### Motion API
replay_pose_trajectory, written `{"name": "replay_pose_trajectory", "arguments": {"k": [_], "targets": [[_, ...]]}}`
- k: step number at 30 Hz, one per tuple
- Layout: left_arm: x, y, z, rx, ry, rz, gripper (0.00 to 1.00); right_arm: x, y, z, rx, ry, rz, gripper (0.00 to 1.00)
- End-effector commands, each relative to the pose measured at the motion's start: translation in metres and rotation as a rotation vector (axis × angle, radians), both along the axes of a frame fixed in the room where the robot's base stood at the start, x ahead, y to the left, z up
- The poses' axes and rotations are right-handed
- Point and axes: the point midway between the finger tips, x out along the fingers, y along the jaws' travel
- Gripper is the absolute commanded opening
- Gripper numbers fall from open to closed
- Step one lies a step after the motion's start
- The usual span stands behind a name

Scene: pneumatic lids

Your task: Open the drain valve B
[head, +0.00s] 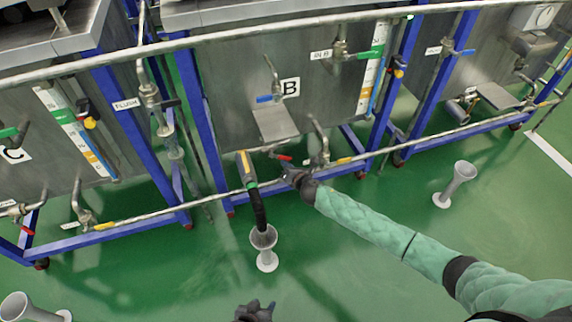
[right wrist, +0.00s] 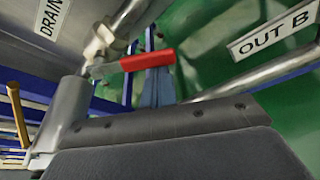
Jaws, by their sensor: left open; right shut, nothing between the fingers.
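Tank B (head: 325,95) carries a "B" plate. Below it, a small red lever handle (head: 284,157) sits beside my right gripper (head: 288,172). In the right wrist view the red handle (right wrist: 148,60) points right from a metal valve body (right wrist: 100,42), near a "DRAIN" label (right wrist: 52,14). My right gripper is shut and empty, close to the handle; I cannot tell whether it touches. Its dark body fills the bottom of the wrist view, and its fingertips are not clear there. My left gripper (head: 255,311) is open and empty, low over the floor.
An "OUT B" label (right wrist: 275,31) is beside a pipe. A long rail (head: 130,220) and blue frame legs (head: 205,130) surround the valve.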

Motion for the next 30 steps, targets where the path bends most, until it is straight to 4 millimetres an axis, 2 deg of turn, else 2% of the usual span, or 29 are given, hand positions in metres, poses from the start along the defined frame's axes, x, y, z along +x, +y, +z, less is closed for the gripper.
{"name": "replay_pose_trajectory", "arguments": {"k": [14,30], "targets": [[0.0,-0.001,0.026,-0.001,0.001,-0.004,0.47,0.002,-0.004,0.009,-0.093,-0.026,0.001,0.0],[0.001,-0.002,0.065,-0.001,0.008,-0.008,0.47,0.003,-0.011,0.019,-0.257,-0.07,0.0,0.0]]}}
